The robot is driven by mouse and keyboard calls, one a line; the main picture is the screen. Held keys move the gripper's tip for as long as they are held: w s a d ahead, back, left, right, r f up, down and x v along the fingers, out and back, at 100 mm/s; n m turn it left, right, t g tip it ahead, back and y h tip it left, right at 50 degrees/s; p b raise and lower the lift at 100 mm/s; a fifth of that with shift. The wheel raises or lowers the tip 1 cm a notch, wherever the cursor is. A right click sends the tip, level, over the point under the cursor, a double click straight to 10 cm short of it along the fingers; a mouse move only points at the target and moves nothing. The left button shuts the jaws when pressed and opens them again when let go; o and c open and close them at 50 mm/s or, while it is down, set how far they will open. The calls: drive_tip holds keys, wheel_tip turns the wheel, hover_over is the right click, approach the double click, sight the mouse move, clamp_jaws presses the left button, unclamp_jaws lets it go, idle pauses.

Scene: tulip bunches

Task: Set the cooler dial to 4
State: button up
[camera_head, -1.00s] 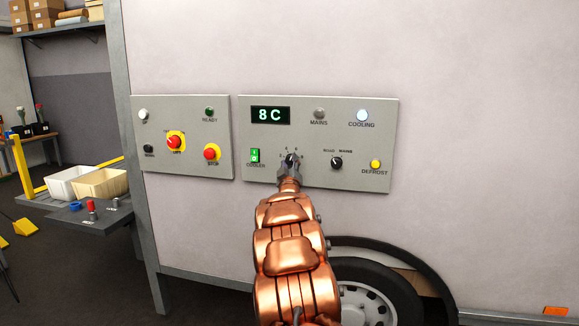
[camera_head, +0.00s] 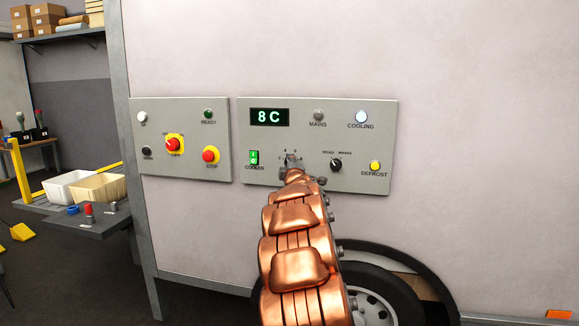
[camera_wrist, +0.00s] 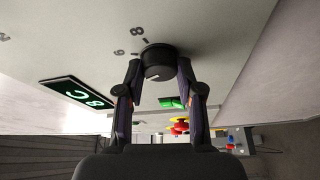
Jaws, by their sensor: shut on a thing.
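The cooler dial (camera_wrist: 157,58) is a dark round knob on the grey panel. In the wrist view my gripper (camera_wrist: 159,70) has one finger on each side of it and is shut on it. Printed numbers, including an 8, show beside the dial; I cannot tell exactly where its pointer is set. In the head view my gripper (camera_head: 293,160) is against the panel and hides the dial. The display (camera_head: 269,117) reads 8 C in green, and it also shows in the wrist view (camera_wrist: 77,93).
The green cooler switch (camera_head: 254,158) is left of the dial, and the road/mains knob (camera_head: 336,165) and yellow defrost button (camera_head: 375,166) are right. A second panel (camera_head: 190,185) with red stop controls stands further left. A wheel (camera_head: 372,290) is below.

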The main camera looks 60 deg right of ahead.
drive_tip(key=shift+n, duration=0.3)
drive_tip(key=o, duration=1.2)
drive_tip(key=shift+c, duration=0.2)
drive_tip(key=shift+a, duration=0.1)
drive_tip(key=r+v, duration=0.1)
drive_tip(key=v, duration=1)
drive_tip(key=shift+s+a+f, duration=0.2)
drive_tip(key=shift+s+f, duration=0.2)
drive_tip(key=shift+f, duration=0.1)
